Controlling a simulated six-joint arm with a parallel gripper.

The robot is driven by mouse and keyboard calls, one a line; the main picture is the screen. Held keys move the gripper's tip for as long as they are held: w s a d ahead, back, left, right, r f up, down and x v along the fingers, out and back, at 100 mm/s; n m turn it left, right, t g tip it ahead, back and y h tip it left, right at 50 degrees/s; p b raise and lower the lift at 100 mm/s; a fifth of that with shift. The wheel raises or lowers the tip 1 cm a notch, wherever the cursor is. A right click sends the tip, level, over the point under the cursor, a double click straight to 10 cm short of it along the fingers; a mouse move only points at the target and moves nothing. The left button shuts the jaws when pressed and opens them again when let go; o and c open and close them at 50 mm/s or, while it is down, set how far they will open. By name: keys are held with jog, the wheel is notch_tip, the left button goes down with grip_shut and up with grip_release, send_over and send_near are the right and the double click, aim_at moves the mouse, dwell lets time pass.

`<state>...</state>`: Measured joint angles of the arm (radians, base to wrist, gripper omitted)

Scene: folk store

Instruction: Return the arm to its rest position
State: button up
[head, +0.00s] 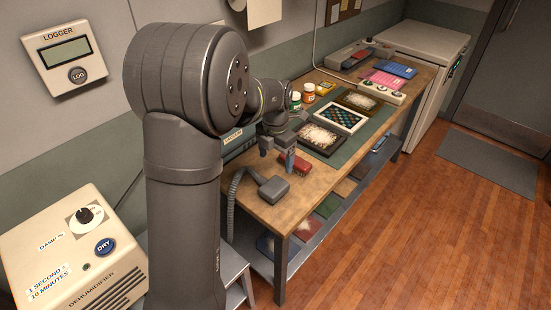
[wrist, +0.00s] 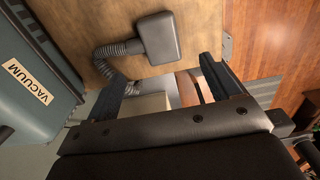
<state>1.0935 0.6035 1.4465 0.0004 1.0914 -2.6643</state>
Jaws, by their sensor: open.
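My gripper (head: 278,157) is at the near end of the wooden workbench (head: 262,212), pointing down above its top. In the wrist view my gripper (wrist: 163,82) shows two dark fingers set wide apart with nothing between them. A grey vacuum nozzle (head: 274,189) with a ribbed hose lies on the bench just in front of my gripper. The nozzle also shows in the wrist view (wrist: 158,38), beyond the fingers and apart from them. A red object (head: 297,165), perhaps a brush, lies just right of my gripper.
A blue-grey vacuum box (wrist: 35,85) stands close at the left in the wrist view. Framed pieces (head: 340,116) and small bottles (head: 309,92) stand farther along the bench. A dehumidifier (head: 75,255) is at the lower left.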

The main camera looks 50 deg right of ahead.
aim_at(275, 184)
notch_tip(275, 184, down, 13)
jog(key=shift+r, duration=2.4)
